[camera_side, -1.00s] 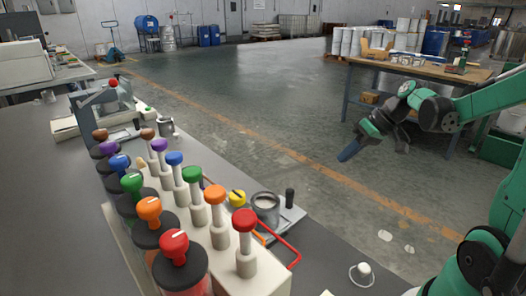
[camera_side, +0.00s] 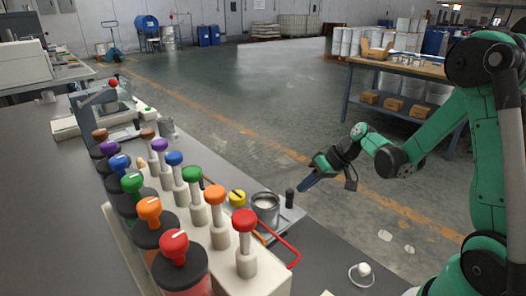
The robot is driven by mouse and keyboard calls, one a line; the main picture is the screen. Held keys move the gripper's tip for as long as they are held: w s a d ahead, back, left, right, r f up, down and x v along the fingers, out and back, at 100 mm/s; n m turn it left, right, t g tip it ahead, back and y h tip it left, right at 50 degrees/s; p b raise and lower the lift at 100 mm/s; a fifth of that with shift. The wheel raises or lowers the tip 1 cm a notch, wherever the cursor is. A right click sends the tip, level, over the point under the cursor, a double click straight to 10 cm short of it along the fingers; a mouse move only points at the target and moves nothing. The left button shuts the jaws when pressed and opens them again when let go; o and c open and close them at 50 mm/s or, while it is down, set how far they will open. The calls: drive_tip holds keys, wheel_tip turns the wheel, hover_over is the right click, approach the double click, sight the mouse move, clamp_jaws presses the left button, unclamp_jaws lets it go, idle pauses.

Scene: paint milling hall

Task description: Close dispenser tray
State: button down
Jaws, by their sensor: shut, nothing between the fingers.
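The dispenser (camera_side: 255,284) stands on the grey bench at the front, with two rows of coloured knobs on top. A tray (camera_side: 285,222) sticks out from its right side, with a small metal can (camera_side: 265,207) on it. A dark upright post (camera_side: 289,198) stands at the tray's outer end. A red bar handle (camera_side: 282,246) shows on the dispenser's side by the red knob. My gripper (camera_side: 303,187) is shut and empty. In the picture it is just right of the dark post; whether it touches the post I cannot tell.
A yellow knob (camera_side: 237,198) sits beside the can. A small white-topped item (camera_side: 363,270) lies on the bench at front right. A wooden table (camera_side: 410,68) with boxes stands behind my arm. The floor right of the bench is open.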

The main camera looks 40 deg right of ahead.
drive_tip(key=shift+a, duration=0.3)
drive_tip(key=a, duration=1)
drive_tip(key=d, duration=0.3)
drive_tip(key=s+d, duration=0.1)
drive_tip(key=shift+s+d+r, duration=0.1)
drive_tip(key=shift+d+r, duration=0.15)
drive_tip(key=shift+d, duration=0.1)
drive_tip(key=v, duration=0.9)
drive_tip(key=n+t+h, duration=0.1)
drive_tip(key=n+h, duration=0.1)
drive_tip(key=h, duration=0.2)
approach(276, 203)
drive_tip(key=s, duration=0.2)
drive_tip(key=shift+w+d+r, duration=0.1)
drive_tip(key=shift+w+r, duration=0.1)
drive_tip(key=shift+r, duration=0.25)
